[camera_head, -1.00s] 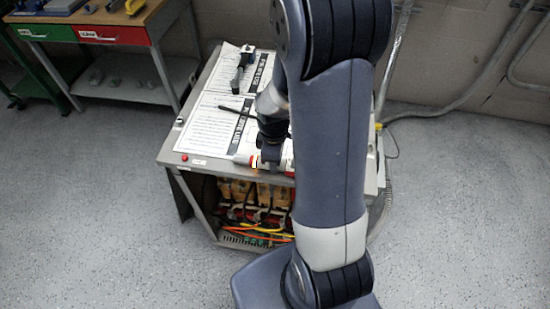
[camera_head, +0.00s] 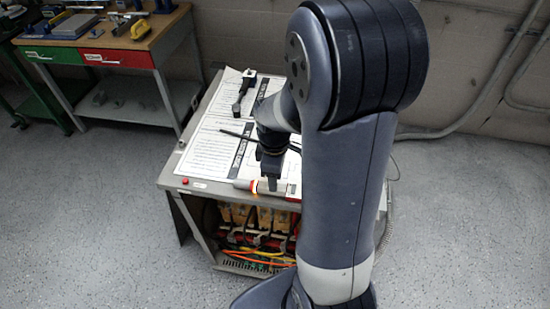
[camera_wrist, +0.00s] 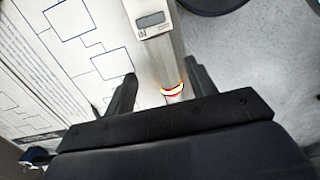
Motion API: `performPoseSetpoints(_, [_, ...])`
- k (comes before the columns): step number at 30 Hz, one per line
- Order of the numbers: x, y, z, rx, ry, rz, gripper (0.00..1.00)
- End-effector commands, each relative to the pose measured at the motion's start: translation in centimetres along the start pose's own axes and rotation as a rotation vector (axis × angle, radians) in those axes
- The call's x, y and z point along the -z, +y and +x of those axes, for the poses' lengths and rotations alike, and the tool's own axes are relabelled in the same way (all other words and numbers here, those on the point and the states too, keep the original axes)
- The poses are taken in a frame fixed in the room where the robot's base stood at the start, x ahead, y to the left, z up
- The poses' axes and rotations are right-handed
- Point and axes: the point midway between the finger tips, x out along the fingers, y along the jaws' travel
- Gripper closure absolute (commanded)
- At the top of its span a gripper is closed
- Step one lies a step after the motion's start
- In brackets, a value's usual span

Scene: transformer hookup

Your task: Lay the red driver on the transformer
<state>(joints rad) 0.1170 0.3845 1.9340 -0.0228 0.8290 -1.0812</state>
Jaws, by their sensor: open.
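The transformer is a grey cabinet (camera_head: 172,179) with an open front that shows coils and coloured wires. Its top is partly covered by printed sheets. A silver bar-shaped tool (camera_head: 246,185) with a bright orange ring lies near the front edge of that top. In the wrist view the same tool (camera_wrist: 153,22) shows a small display. My gripper (camera_head: 272,186) is low over this tool. In the wrist view my gripper (camera_wrist: 163,87) is open, one finger on each side of the tool; contact cannot be told. I cannot clearly make out a red driver.
A black-and-grey tool (camera_head: 245,90) lies on the sheets at the back of the cabinet top. A workbench (camera_head: 158,33) with several tools and green and red drawer fronts stands back left. The floor (camera_head: 90,230) at left is clear. Conduit runs along the right wall.

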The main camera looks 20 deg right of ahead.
Motion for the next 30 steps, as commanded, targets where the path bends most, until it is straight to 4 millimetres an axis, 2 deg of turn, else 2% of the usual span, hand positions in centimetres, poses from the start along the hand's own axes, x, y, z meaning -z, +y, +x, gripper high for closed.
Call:
performPoseSetpoints(6, [0.0, 0.1, -4.4, -0.005, 0.003, 0.0, 0.47])
performPoseSetpoints(12, [0.0, 0.0, -6.7, 0.0, 0.001, -0.001, 0.47])
performPoseSetpoints(24, [0.0, 0.0, -7.2, 0.002, 0.0, -0.001, 0.47])
performPoseSetpoints(30, [0.0, 0.0, -6.0, 0.005, -0.002, -0.001, 0.47])
